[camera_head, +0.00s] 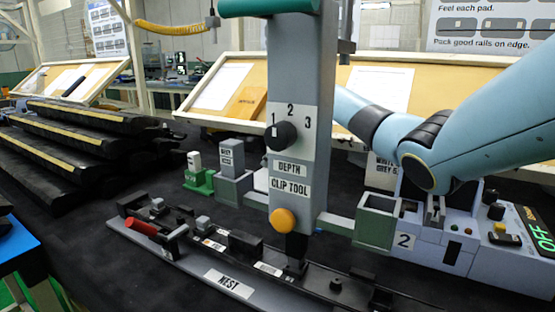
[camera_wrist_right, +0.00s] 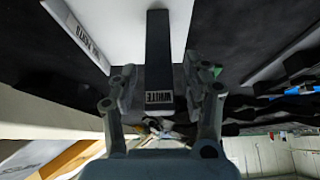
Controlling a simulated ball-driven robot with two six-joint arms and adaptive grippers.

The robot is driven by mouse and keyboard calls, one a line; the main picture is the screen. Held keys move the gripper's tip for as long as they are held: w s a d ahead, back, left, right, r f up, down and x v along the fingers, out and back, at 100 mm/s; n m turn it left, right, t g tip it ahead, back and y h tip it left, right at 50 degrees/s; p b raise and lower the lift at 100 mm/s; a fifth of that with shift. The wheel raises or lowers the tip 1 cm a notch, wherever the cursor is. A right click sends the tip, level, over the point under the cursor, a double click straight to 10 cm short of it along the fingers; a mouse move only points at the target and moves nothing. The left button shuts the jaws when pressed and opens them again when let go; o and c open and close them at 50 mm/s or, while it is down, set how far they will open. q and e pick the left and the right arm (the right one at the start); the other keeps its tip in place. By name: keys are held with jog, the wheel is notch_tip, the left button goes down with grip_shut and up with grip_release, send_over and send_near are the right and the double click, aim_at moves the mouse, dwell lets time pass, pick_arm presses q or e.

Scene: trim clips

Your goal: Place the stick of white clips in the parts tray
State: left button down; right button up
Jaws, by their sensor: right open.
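In the right wrist view a long dark stick (camera_wrist_right: 158,50) with a label reading WHITE at its near end lies between the fingers of my right gripper (camera_wrist_right: 163,78). The fingers stand apart, with a gap on each side of the stick. Behind the stick is a white surface (camera_wrist_right: 118,22) with a label that seems to read PARTS, likely the parts tray. I cannot tell whether the stick rests on it. In the head view my right arm reaches in from the right, and its gripper is hidden behind the clip tool. My left gripper is not in view.
The tall grey clip tool (camera_head: 300,100) stands in the middle, over the long nest (camera_head: 190,262). A green-based holder (camera_head: 199,182) and a grey block (camera_head: 231,188) stand behind the nest. Stacked black rails (camera_head: 70,145) fill the left. A control box (camera_head: 470,240) stands at right.

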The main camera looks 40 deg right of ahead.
jog(key=v, duration=0.7)
jog(key=shift+r, duration=0.4)
jog(key=shift+s, duration=0.1)
